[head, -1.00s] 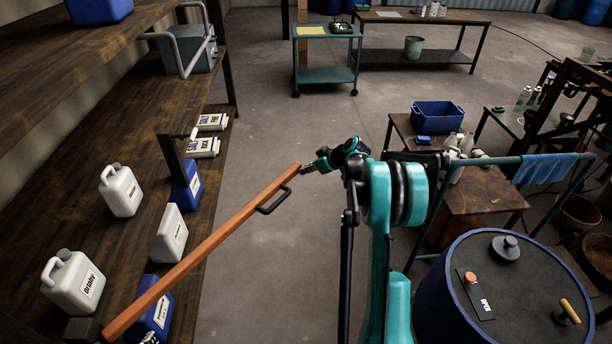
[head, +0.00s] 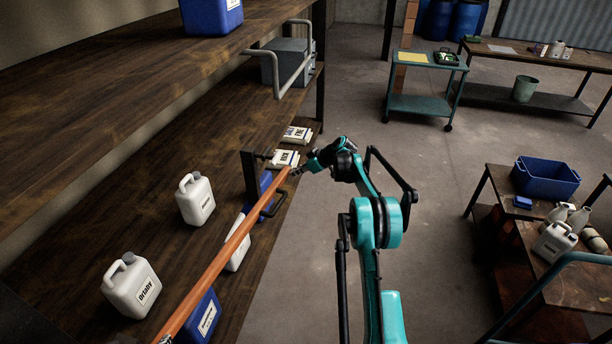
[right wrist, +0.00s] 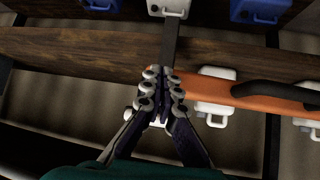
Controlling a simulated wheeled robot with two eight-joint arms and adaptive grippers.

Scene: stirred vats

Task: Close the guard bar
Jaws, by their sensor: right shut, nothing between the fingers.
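The guard bar is a long orange bar (head: 222,258) with a black handle (head: 275,205). It runs along the shelf front from the bottom of the head view, and its far end is close to a dark upright post (head: 250,177) at the shelf edge. My right gripper (head: 296,171) is shut and empty at the bar's far end. In the right wrist view the shut fingertips (right wrist: 163,76) are at the end of the orange bar (right wrist: 215,86); I cannot tell whether they touch it. The dark post (right wrist: 171,42) stands just beyond them. My left gripper is out of view.
White jugs (head: 195,199) and blue containers (head: 201,318) stand on the wooden shelf behind the bar. A metal handle (head: 283,72) juts out above. On the right are a teal cart (head: 420,104) and a blue crate (head: 546,177). The floor between is clear.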

